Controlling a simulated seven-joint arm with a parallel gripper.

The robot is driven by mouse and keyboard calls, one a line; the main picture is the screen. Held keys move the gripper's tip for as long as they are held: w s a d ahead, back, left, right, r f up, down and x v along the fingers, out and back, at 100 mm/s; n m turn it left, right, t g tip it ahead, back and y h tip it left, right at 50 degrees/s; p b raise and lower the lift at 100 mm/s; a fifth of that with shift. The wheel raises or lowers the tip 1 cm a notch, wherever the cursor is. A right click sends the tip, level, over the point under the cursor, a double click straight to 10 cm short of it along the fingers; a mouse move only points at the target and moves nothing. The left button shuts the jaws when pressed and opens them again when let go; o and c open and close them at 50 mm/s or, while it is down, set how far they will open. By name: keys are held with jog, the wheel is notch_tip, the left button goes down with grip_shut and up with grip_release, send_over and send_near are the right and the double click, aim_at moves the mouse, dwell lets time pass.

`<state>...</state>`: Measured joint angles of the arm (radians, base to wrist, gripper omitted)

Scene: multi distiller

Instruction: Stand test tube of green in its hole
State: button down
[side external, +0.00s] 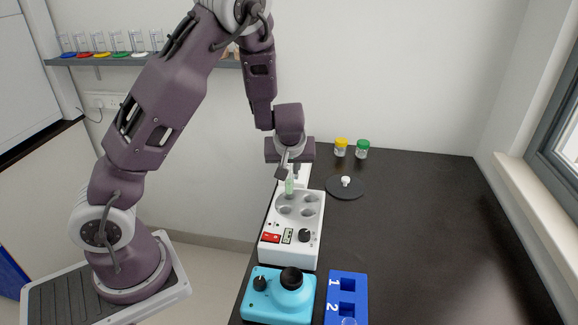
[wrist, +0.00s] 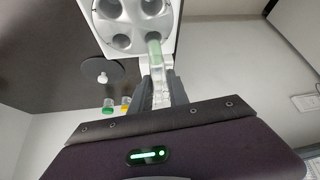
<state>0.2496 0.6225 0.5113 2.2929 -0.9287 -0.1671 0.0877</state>
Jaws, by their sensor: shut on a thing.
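The test tube of green (side external: 289,186) is clear with pale green in its lower part. My gripper (side external: 291,170) is shut on its upper part and holds it roughly upright over the far end of the white device (side external: 291,244), which has several round holes in its top. In the wrist view the tube (wrist: 154,52) runs from between my fingers (wrist: 161,90) to the device's holed top (wrist: 135,25). Its green end overlaps the hole nearest my gripper. I cannot tell whether the tip is inside that hole or just above it.
A turquoise device (side external: 278,297) and a blue numbered rack (side external: 346,292) stand at the near end of the dark bench (side external: 420,235). A black disc (side external: 345,190) with a white knob and yellow-lidded (side external: 341,147) and green-lidded (side external: 362,149) jars stand behind. The bench's right side is clear.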

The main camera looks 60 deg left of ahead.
aim_at(289, 178)
jog(key=shift+f, duration=2.25)
jog(key=c, duration=1.2)
grip_release()
jog(key=shift+r, duration=3.5)
